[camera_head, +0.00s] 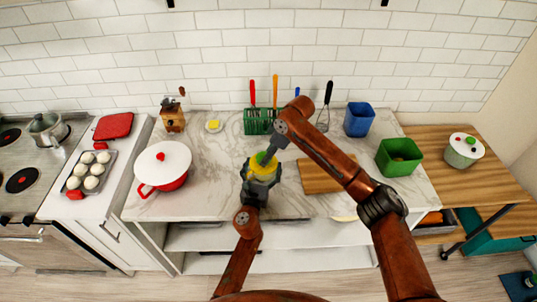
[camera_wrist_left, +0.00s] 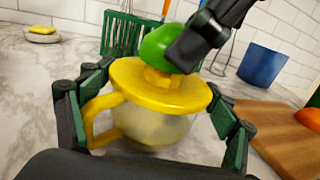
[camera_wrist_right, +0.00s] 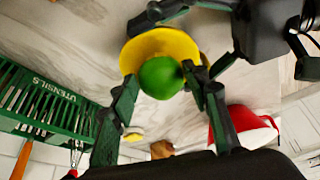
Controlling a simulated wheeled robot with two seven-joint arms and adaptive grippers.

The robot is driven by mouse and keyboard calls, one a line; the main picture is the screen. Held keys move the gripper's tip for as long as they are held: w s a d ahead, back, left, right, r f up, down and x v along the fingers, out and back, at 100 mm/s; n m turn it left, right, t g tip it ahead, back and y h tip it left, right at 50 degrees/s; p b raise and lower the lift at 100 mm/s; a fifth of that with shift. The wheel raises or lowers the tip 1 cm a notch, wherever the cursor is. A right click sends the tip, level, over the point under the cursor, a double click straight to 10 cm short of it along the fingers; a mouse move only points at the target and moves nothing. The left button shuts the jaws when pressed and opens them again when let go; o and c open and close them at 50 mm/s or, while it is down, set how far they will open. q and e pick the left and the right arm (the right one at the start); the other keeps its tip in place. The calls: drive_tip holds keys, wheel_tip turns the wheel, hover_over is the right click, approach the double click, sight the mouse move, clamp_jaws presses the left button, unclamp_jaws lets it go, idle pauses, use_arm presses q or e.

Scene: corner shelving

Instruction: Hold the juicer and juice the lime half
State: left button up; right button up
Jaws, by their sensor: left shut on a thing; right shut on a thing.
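The juicer, with a yellow top and a clear jug below, stands on the marble counter in the head view (camera_head: 264,168). It fills the middle of the left wrist view (camera_wrist_left: 130,88), its yellow handle at the left. My left gripper (camera_head: 259,182) is shut around the jug, one finger on each side. The green lime half (camera_wrist_left: 165,45) sits over the yellow reamer cone, seemingly touching it. My right gripper (camera_head: 266,157) is shut on the lime half from above. In the right wrist view the lime (camera_wrist_right: 161,78) is between the fingers, over the yellow dish (camera_wrist_right: 150,45).
A wooden cutting board (camera_head: 315,178) lies just right of the juicer, with an orange piece (camera_wrist_left: 308,118) near it. A green utensil rack (camera_head: 258,122) stands behind. A red pot (camera_head: 165,179) is left; blue (camera_head: 359,119) and green (camera_head: 399,157) containers are right.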

use_arm(q)
drive_tip(key=shift+d+r, duration=0.1)
drive_tip(key=shift+r, duration=0.15)
use_arm(e)
drive_tip(key=m, duration=0.1)
drive_tip(key=m+t, duration=0.1)
drive_tip(key=m, duration=0.1)
drive_tip(key=s+m+h, duration=0.1)
drive_tip(key=shift+a+f+m, duration=0.3)
drive_tip(key=shift+f+m, duration=0.05)
drive_tip(key=shift+m, duration=0.05)
drive_tip(key=m, duration=0.1)
drive_tip(key=m+t+h, duration=0.1)
drive_tip(key=m, duration=0.1)
drive_tip(key=shift+s+a+m, duration=0.15)
drive_tip(key=shift+m, duration=0.15)
use_arm(q)
drive_tip(key=shift+w+f, duration=0.1)
drive_tip(key=shift+f, duration=0.05)
use_arm(e)
drive_tip(key=shift+r, duration=1.25)
use_arm(q)
drive_tip(key=shift+f, duration=0.1)
use_arm(e)
drive_tip(key=shift+r, duration=3.05)
use_arm(q)
drive_tip(key=o, duration=1.3)
drive_tip(key=shift+c, duration=0.2)
